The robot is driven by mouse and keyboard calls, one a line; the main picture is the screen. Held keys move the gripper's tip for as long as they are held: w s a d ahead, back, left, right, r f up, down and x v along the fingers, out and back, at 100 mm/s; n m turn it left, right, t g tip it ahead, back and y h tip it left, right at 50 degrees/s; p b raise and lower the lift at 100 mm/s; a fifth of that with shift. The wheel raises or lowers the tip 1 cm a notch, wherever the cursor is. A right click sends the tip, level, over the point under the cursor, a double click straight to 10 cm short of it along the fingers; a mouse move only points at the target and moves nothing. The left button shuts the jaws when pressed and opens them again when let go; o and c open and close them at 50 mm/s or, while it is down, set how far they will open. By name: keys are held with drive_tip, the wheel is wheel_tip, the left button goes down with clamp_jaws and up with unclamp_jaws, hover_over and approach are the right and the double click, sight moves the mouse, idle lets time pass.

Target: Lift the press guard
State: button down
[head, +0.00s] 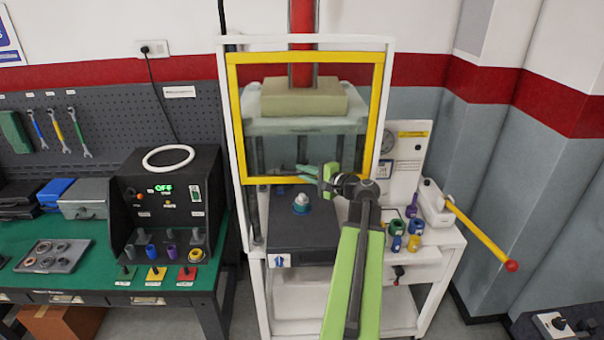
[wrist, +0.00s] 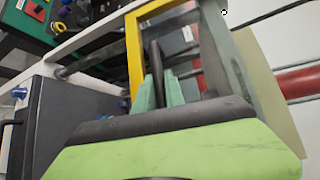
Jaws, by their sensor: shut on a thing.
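The press guard (head: 234,120) is a clear panel in a yellow frame, set upright in the white press frame. Its lower edge is above the dark press base (head: 300,245), leaving a gap. My gripper (head: 316,175) is at the guard's lower edge, right of its middle. In the wrist view the green fingers of my gripper (wrist: 156,92) are closed around a dark bar (wrist: 157,62) beside the yellow guard frame (wrist: 134,50). The bar looks like the guard's handle; its join to the frame is hard to see.
A blue-grey part with a pale top (head: 301,203) sits on the press base. Several coloured cups (head: 398,228) stand on the white bench to the right. A yellow lever with a red knob (head: 480,232) sticks out right. A green-topped workbench (head: 70,262) stands left.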

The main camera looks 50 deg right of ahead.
drive_tip(key=shift+s+d, duration=0.1)
drive_tip(key=c, duration=1.4)
unclamp_jaws()
drive_tip(key=shift+d, duration=0.1)
drive_tip(key=s+r+p, duration=0.2)
drive_tip(key=s, duration=1.5)
drive_tip(key=shift+s+a+r, duration=0.15)
drive_tip(key=shift+a+r, duration=0.05)
